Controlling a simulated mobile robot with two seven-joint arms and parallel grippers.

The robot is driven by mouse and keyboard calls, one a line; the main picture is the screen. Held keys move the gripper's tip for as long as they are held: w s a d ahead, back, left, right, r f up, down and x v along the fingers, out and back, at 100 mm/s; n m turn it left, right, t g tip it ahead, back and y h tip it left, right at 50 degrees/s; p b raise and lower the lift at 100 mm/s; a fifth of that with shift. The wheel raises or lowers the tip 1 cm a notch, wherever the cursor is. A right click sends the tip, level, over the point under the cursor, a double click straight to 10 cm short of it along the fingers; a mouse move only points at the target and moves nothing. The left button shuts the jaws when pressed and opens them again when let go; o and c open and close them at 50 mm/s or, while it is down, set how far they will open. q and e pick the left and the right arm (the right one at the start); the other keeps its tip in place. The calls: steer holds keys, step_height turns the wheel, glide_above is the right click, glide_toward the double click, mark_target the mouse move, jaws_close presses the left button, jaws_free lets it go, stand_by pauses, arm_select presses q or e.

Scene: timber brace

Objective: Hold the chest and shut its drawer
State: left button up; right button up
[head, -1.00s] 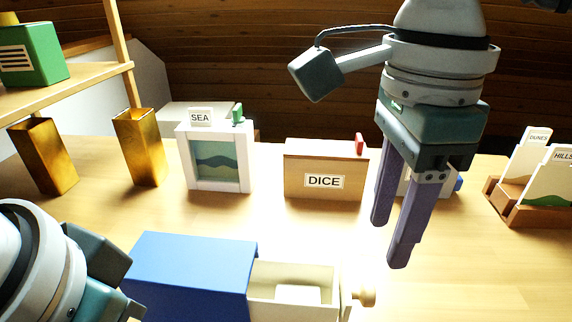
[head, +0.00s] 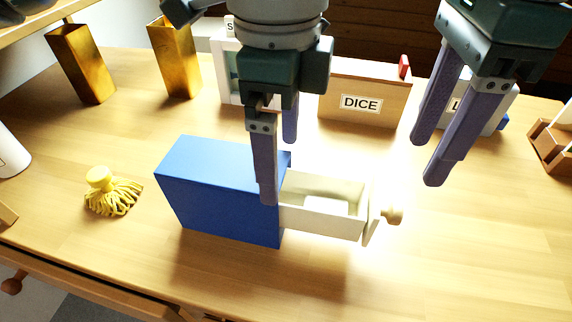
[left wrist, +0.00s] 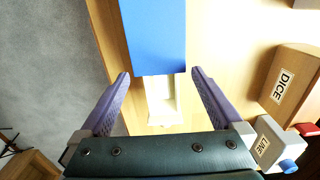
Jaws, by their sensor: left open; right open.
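The blue chest (head: 215,185) stands on the table. Its cream drawer (head: 320,220) is pulled out to the right, with a pale block inside and a round wooden knob (head: 393,214) on its front. My left gripper (head: 279,170) is open over the chest's drawer end, one finger in front of it in the head view. In the left wrist view the chest (left wrist: 155,38) and drawer (left wrist: 160,95) lie between its spread fingers; I cannot tell whether they touch. My right gripper (head: 428,162) is open and empty, above and to the right of the knob.
A yellow tasselled thing (head: 112,192) lies left of the chest. The DICE box (head: 362,95), a white box and gold vases (head: 176,60) stand behind. Wooden card holders (head: 550,145) are at the right. The table in front of the drawer is clear.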

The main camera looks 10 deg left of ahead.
mark_target(281, 206)
arm_select(q)
step_height(281, 206, down, 10)
steer(key=shift+f, duration=0.2)
steer(key=shift+c, duration=0.2)
steer(key=c, duration=1.2)
stand_by(0.5)
